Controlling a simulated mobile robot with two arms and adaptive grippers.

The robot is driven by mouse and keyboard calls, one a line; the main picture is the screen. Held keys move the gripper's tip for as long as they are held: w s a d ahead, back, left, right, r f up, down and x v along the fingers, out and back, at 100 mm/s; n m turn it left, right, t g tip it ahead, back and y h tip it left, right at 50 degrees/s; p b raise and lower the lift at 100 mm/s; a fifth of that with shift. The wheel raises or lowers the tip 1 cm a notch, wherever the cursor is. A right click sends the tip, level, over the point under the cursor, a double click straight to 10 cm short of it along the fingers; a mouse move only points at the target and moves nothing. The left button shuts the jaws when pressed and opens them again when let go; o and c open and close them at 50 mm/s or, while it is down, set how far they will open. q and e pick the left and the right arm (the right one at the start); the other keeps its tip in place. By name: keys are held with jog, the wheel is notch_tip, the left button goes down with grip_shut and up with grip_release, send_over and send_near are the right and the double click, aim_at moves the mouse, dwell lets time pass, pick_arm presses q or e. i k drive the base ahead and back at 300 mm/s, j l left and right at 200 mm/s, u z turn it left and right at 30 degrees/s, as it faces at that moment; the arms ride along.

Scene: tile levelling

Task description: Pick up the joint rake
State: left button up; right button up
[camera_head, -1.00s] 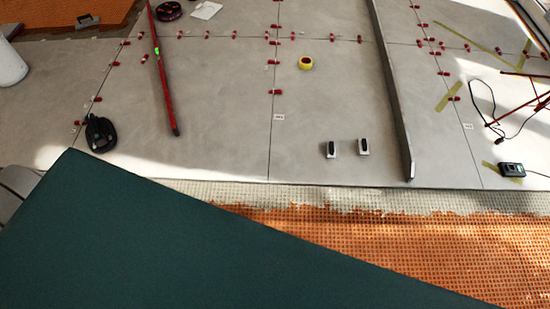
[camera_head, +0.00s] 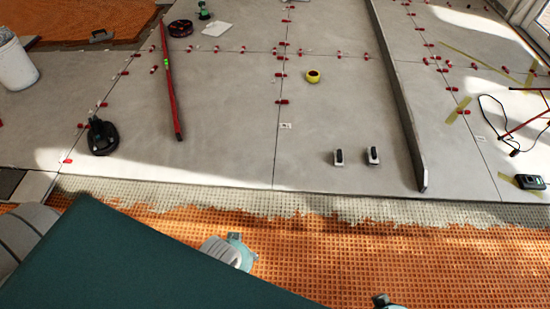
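I cannot make out a joint rake for certain in the head view. Two small white-and-black items, a left one (camera_head: 339,157) and a right one (camera_head: 373,155), lie side by side on the grey tiles near the tiled edge; they are too small to identify. My dark green body panel covers the lower left and hides the floor under it. Grey and teal parts that look like my arms show beside it and at the bottom edge. No gripper fingers can be seen.
Large grey tiles carry red clips, a red level (camera_head: 170,85), a black suction lifter (camera_head: 102,136), yellow tape (camera_head: 313,76), a long straightedge (camera_head: 400,100) and a handheld device (camera_head: 529,182). A white bucket (camera_head: 14,65) stands left. Orange matting (camera_head: 330,255) lies bare in front.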

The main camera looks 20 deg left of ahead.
aim_at(339, 159)
jog(key=i+l, duration=0.15)
jog(key=i, duration=0.3)
jog(key=i+l, duration=0.2)
jog(key=i, duration=0.25)
